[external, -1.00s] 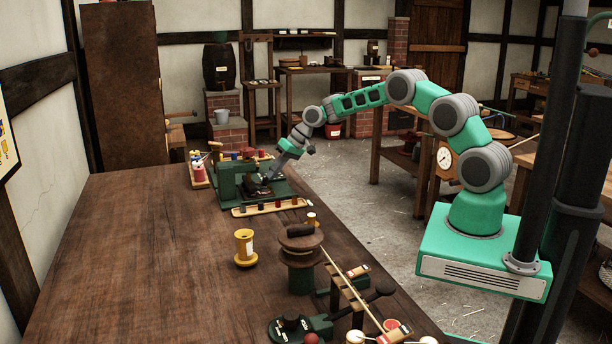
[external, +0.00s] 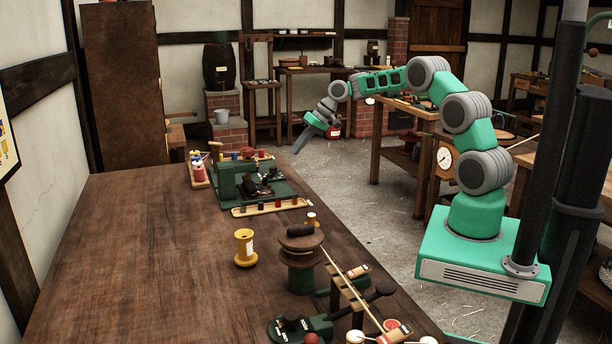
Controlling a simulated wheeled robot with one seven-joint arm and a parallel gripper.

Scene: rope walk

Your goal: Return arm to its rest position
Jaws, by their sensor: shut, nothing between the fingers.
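My gripper (external: 299,147) is in the air near the table's right edge, to the right of and above the green machine (external: 229,183). It is shut and empty, its grey fingers angled down and to the left. My arm (external: 440,95) arches from its green base at the right toward the far end of the table. The gripper is apart from the machine and the table.
The wooden table (external: 130,250) bears a yellow spool (external: 244,248), a strip of small pegs (external: 270,207) and a green stand with a round brown top (external: 301,262). A long thin stick (external: 350,290) leans over the near tools. The table's left side is clear.

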